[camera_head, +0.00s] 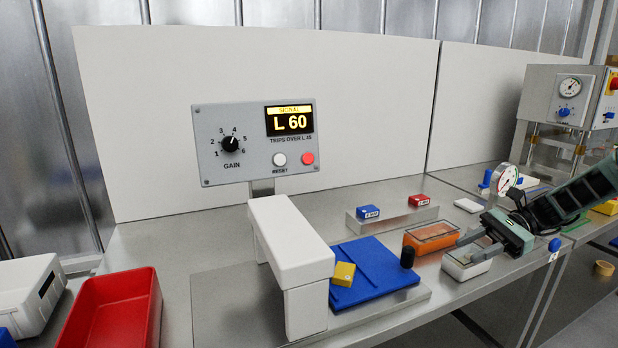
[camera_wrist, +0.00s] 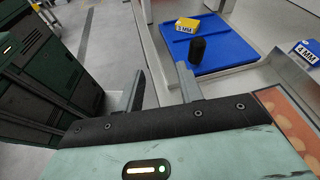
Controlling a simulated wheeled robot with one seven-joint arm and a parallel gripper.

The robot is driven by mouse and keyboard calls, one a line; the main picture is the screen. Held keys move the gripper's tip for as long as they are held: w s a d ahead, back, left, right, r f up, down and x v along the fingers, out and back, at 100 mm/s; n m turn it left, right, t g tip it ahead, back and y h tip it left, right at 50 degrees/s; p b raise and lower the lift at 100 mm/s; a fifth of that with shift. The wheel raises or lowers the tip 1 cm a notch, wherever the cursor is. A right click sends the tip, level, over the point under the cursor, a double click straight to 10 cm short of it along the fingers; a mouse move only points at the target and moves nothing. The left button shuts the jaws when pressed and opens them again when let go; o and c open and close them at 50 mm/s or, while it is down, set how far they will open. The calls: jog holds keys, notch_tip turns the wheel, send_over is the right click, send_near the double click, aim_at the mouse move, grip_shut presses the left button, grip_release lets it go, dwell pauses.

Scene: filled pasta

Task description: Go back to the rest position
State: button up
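My gripper (camera_head: 467,250) is at the right in the head view, low over or just in front of a small white-rimmed container (camera_head: 468,270). In the wrist view its two fingers (camera_wrist: 161,88) stand apart with nothing between them. An orange container with a clear top (camera_head: 431,237) lies just left of the gripper. Part of its contents shows at the right edge of the wrist view (camera_wrist: 290,120). I cannot tell whether the gripper touches the white-rimmed container, whose contents are partly hidden by the fingers.
A blue board (camera_head: 372,268) carries a yellow block (camera_head: 343,274) and a black knob (camera_head: 407,257). A white arch (camera_head: 290,240) stands left of it. A signal panel (camera_head: 257,143) reads L 60. Blue (camera_head: 368,212) and red (camera_head: 419,200) blocks sit behind. A red bin (camera_head: 112,312) is far left.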

jog(key=s+a+r+n+g+h, duration=0.2)
jog(key=s+a+n+h, duration=0.3)
jog(key=a, duration=0.6)
jog(key=s+a+r+n+g+h, duration=0.1)
jog(key=s+a+n+g+h, duration=0.2)
jog(key=s+a, duration=0.5)
jog(key=s+a+n+t+h, duration=0.2)
jog(key=s+a+n+t, duration=0.1)
jog(key=s+n, duration=0.4)
jog(key=s+a+n+t+h, duration=0.3)
jog(key=s+n, duration=0.5)
jog(key=s, duration=0.4)
jog(key=shift+a, duration=0.85)
